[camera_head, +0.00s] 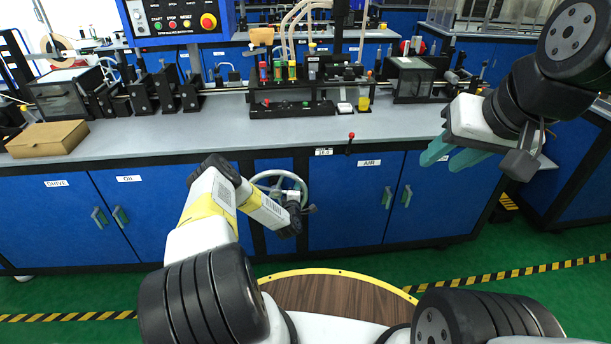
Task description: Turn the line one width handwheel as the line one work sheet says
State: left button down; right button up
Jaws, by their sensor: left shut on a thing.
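The handwheel (278,174), a pale round rim with spokes, stands on the front of the blue cabinet below the bench top. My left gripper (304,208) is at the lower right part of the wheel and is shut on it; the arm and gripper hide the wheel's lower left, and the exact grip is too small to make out. My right gripper (450,155), with teal fingers, is open and empty in front of the cabinet at the right, apart from everything. I cannot make out a work sheet.
The grey bench (215,127) carries black line machinery, a cardboard box (48,138) and a control panel (178,20) with buttons. A small red-knobbed lever (351,137) is at the bench's front edge, right of the wheel. Cabinet doors have teal handles (387,196). Green floor lies in front.

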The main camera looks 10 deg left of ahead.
pick_arm(q)
jog(key=shift+f, duration=0.1)
jog(key=c, duration=1.7)
grip_release()
jog(key=shift+s, duration=0.15)
jog(key=s+r, duration=0.1)
jog(key=s, duration=0.6)
jog(key=shift+s+d+r, duration=0.2)
jog(key=shift+s+d, duration=0.05)
jog(key=shift+s, duration=0.1)
